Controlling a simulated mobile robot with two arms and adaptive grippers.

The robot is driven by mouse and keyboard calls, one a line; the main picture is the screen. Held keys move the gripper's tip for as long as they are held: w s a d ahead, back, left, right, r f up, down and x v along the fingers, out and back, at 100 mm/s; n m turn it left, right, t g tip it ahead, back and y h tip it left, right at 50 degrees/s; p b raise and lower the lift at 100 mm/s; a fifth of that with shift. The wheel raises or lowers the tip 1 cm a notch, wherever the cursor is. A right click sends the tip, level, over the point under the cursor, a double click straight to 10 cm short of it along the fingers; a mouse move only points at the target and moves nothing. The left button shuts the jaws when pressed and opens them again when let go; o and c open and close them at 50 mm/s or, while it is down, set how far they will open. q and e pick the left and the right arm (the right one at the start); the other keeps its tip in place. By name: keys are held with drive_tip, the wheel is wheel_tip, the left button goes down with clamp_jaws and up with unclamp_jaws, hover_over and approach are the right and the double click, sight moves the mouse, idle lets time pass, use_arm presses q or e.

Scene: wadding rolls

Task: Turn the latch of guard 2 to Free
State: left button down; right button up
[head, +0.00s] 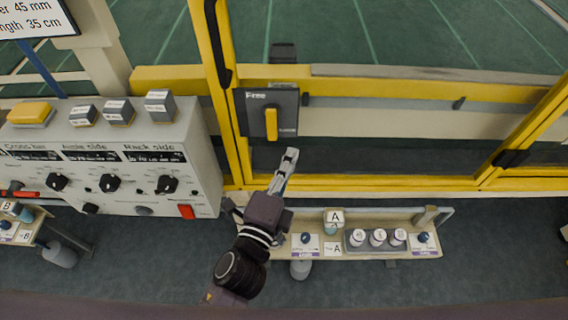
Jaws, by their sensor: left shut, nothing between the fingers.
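A dark latch box (285,108) is mounted on the yellow guard frame (226,80), right of its upright post. The box reads "Free" at its upper left; a smaller label at its lower right is too small to read. Its yellow handle (271,124) stands upright, below and right of the word "Free". No number shows on the guard. My left gripper (291,156) is shut and empty, with its fingertips below and slightly right of the handle, apart from it in the picture. My right gripper is not in view.
A grey control console (205,150) with knobs and a red switch stands at the left. Below the guard, a narrow shelf (435,253) bears white rolls and labelled parts, close to my left arm. A lower yellow rail (400,182) runs behind it.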

sight(272, 125)
use_arm(q)
drive_tip(key=w, duration=0.1)
drive_tip(key=w+a+p, duration=0.1)
drive_tip(key=w, duration=0.1)
drive_tip(key=w+a+p, duration=0.1)
drive_tip(key=w, duration=0.1)
drive_tip(key=shift+a, duration=0.2)
drive_tip(key=shift+d, duration=0.1)
